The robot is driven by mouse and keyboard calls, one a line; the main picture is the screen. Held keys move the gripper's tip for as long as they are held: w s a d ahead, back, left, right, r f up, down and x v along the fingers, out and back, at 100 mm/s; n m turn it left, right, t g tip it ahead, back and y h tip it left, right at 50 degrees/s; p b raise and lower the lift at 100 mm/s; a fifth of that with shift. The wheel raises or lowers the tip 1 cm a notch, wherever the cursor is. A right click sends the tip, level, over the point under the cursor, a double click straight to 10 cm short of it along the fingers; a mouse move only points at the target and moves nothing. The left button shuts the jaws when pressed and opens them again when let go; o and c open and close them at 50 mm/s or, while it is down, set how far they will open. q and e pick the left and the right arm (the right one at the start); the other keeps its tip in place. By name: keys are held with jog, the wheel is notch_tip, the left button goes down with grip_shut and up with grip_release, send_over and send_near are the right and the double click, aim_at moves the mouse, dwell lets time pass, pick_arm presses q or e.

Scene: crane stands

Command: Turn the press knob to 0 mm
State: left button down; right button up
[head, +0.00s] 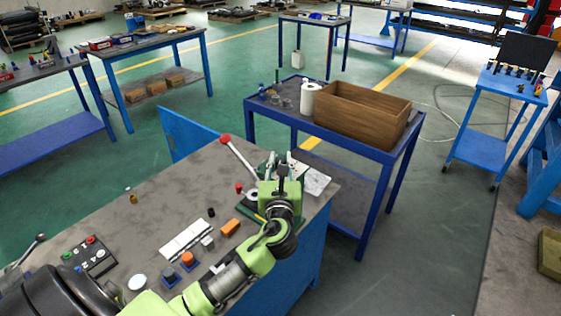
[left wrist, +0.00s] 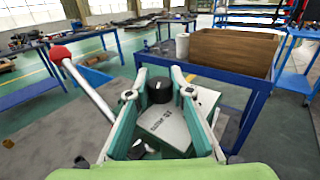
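The press (head: 252,208) stands on the near bench's far right corner, mostly hidden behind my left gripper. Its long lever with a red ball (head: 225,138) leans up to the left; the ball also shows in the left wrist view (left wrist: 60,54). A black round knob (left wrist: 160,90) sits on top of a pale grey-green press block (left wrist: 172,128) with dark lettering. My left gripper (head: 283,158) is over the press. In the left wrist view its fingers stand apart, one on each side of the knob; contact is not clear. The knob's setting cannot be read. My right gripper is not in view.
The near bench (head: 140,185) holds an orange block (head: 230,228), a white strip (head: 186,240), a button box (head: 90,254) and small parts left of the press. Behind it a blue table (head: 250,125) carries a wooden box (head: 360,112) and a paper roll (head: 308,98).

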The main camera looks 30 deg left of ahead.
pick_arm(q)
jog(key=shift+n+g+y, duration=0.3)
jog(key=shift+n+y, duration=0.1)
jog(key=shift+y, duration=0.1)
jog(key=shift+w+d+n+g+y+p, duration=0.1)
jog(key=shift+n+g+y+p, duration=0.3)
jog(key=shift+n+g+y, duration=1)
jog(key=shift+g+y, duration=0.1)
jog(key=shift+y, duration=0.1)
jog(key=n+g+y, duration=0.2)
jog(key=g, duration=0.1)
jog(key=shift+n+g, duration=0.3)
jog(key=n+g+b, duration=0.1)
jog(key=g, duration=0.1)
jog(key=n+g+y+b, duration=0.1)
jog(key=shift+f+n+g+y, duration=0.15)
jog(key=shift+n+g+y, duration=0.15)
jog(key=shift+g, duration=0.1)
jog(key=shift+n+g+b, duration=1.6)
jog(key=shift+g+b, duration=0.05)
jog(key=shift+g, duration=0.85)
jog(key=c, duration=1.8)
grip_release()
